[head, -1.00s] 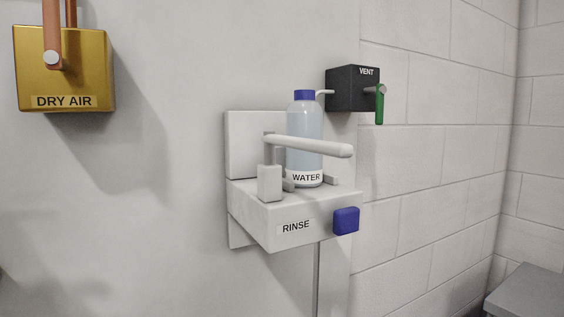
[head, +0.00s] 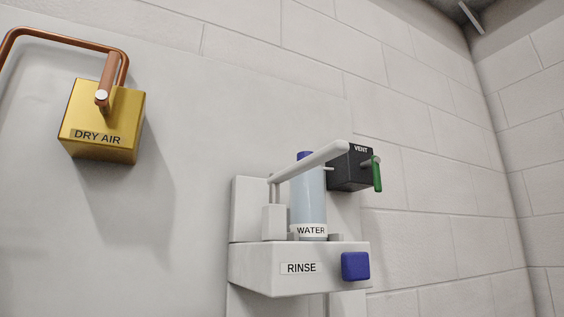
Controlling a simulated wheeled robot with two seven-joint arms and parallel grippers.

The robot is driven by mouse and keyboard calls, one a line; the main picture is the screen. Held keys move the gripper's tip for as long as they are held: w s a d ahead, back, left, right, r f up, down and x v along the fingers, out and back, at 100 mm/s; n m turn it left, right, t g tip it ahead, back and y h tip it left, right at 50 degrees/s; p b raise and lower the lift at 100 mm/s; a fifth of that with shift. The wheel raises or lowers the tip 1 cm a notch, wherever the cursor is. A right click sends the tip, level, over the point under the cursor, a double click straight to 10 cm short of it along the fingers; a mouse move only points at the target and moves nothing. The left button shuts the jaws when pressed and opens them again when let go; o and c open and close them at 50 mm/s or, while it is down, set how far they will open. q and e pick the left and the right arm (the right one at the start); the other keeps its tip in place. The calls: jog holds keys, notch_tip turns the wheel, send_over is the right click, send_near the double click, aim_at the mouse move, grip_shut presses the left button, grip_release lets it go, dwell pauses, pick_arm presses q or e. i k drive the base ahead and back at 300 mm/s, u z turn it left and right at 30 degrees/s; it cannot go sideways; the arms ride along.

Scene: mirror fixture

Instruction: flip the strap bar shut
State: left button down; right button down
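The strap bar (head: 313,161) is a pale grey rod on a post at the left of the white rinse shelf (head: 258,265). It reaches to the right across the front of the water bottle (head: 309,196), near its top. I cannot tell whether the bar is latched. The bottle is clear with a blue cap and a WATER label, and stands upright on the shelf. The bar hides part of the cap. Neither of my grippers is in view.
A blue button (head: 355,266) is on the shelf front, right of the RINSE label. A black VENT box (head: 350,172) with a green lever (head: 377,174) is behind to the right. A gold DRY AIR box (head: 103,121) with a copper pipe (head: 60,36) hangs at upper left.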

aim_at(338, 147)
jog(key=k, duration=1.2)
jog(key=u, duration=0.7)
jog(key=i, duration=0.8)
jog(key=u, duration=0.25)
